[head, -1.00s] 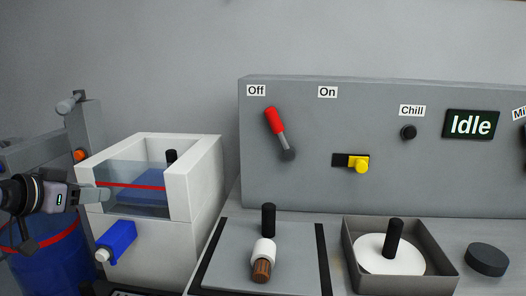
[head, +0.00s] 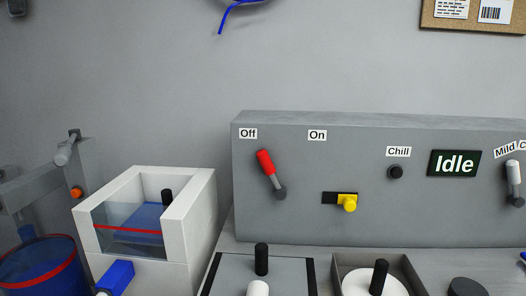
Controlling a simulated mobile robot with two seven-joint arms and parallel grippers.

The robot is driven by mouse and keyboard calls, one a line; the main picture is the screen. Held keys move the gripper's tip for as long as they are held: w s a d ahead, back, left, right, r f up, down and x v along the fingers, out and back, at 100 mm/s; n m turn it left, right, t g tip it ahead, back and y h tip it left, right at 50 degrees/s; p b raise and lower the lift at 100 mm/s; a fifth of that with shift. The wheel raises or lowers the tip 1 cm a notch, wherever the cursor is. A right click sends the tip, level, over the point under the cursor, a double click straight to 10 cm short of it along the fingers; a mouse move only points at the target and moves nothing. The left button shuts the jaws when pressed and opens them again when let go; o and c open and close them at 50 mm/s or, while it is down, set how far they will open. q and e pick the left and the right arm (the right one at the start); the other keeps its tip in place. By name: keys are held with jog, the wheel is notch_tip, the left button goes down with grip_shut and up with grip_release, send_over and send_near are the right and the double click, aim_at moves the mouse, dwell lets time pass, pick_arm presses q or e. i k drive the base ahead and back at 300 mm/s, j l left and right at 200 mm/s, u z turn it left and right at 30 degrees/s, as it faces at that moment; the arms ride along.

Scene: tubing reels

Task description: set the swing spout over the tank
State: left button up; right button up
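The swing spout (head: 30,187) is a grey arm on a grey post at the far left. It points left, with its outlet end above a blue drum (head: 45,272) with a red band, not over the tank. A light grey handle (head: 65,154) and an orange knob (head: 77,192) are at the post. The tank (head: 201,215) is a white open-topped box with a clear front, a red line and blue liquid inside, to the right of the post. Neither of my grippers is in view.
A blue valve (head: 117,275) sits below the tank's front. A grey panel (head: 300,215) with a red lever (head: 265,163), yellow slider (head: 348,202) and "Idle" display (head: 454,164) stands at right. Black pegs (head: 261,259) rise from the bench before it.

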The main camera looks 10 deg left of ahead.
aim_at(61, 159)
jog(key=u, duration=1.5)
